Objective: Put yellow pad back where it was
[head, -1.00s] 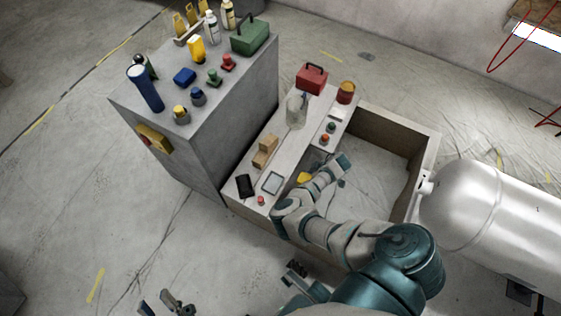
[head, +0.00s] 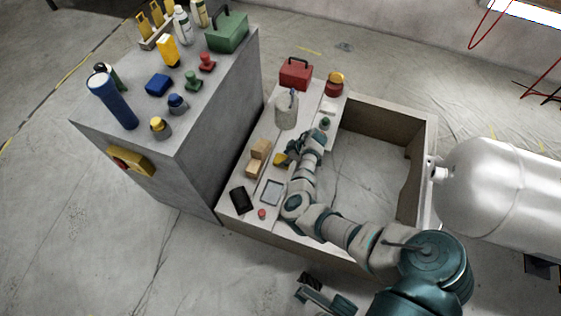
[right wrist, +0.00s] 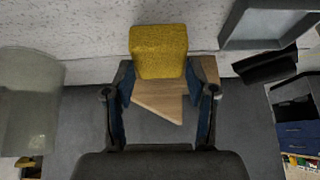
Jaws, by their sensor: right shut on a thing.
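The yellow pad (right wrist: 159,51) is a small block gripped between the fingertips of my right gripper (right wrist: 160,80) in the right wrist view. In the head view the pad (head: 280,159) shows as a small yellow patch beside my right gripper (head: 289,153), above the pale bench top (head: 235,208). It is close to the tan wooden blocks (head: 258,158), which also show beyond the fingers in the right wrist view (right wrist: 160,103). Whether the pad touches the bench is unclear.
A grey jar (head: 286,112) and red toolbox (head: 295,74) stand farther back on the bench. A framed tray (head: 272,192), black object (head: 242,199) and red button (head: 262,213) lie nearer. A tall grey cabinet (head: 205,160) stands left; a silver tank (head: 497,190) is right.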

